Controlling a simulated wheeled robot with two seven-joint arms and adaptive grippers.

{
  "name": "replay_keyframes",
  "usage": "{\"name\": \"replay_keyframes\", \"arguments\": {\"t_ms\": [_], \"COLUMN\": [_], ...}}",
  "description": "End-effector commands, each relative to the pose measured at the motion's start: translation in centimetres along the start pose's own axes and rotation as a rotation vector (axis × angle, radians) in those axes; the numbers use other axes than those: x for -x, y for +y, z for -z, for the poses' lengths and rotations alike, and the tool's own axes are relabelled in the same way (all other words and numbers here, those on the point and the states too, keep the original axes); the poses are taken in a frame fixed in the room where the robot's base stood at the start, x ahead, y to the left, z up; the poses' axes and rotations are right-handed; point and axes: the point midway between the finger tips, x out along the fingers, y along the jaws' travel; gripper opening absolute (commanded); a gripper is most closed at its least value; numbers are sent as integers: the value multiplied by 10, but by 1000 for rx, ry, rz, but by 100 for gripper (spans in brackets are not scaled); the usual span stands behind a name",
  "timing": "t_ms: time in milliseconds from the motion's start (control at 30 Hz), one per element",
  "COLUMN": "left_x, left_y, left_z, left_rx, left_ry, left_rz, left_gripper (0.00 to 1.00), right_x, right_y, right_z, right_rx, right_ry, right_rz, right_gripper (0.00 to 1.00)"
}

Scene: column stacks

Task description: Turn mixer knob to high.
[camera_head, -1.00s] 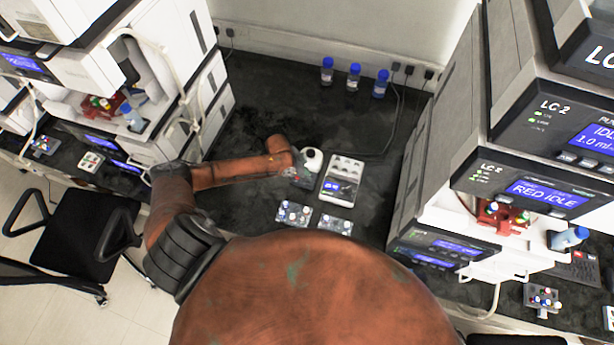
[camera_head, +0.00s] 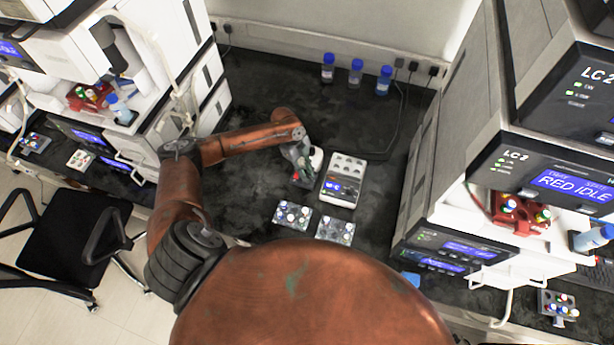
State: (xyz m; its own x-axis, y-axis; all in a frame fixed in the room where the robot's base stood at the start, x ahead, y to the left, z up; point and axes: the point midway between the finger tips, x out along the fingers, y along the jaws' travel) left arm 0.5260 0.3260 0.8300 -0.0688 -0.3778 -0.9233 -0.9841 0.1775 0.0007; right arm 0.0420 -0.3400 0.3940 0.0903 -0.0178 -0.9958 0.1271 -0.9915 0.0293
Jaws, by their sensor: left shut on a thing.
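The mixer (camera_head: 317,158) is a small unit with a pale rounded top. It stands on the black bench, just left of a white block unit with a blue display. My left gripper (camera_head: 301,176) reaches in from the left and is shut at the mixer's front left side, on what appears to be its knob. The gripper covers the knob, so its setting cannot be read. A small red spot shows by the fingers. My right gripper is not in view.
The white block unit (camera_head: 344,181) stands close right of the mixer. Two vial racks (camera_head: 292,214) (camera_head: 335,230) lie in front. Several blue-capped bottles (camera_head: 356,72) stand along the wall. Tall instrument stacks flank the bench, and its back left is clear.

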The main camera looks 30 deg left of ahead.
Motion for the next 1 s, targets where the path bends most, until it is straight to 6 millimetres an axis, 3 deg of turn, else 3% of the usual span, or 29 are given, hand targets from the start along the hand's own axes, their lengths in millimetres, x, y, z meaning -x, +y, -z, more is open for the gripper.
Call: {"name": "replay_keyframes", "arguments": {"t_ms": [500, 1000], "left_x": [-1, 0], "left_y": [-3, -3], "left_z": [1, 0], "left_rx": [-307, -359], "left_ry": [0, -2], "left_rz": [-124, -147], "left_gripper": [0, 0], "right_x": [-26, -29], "right_y": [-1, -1], "right_z": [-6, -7], "right_rx": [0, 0], "right_ry": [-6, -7], "right_rz": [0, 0], "right_gripper": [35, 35]}}
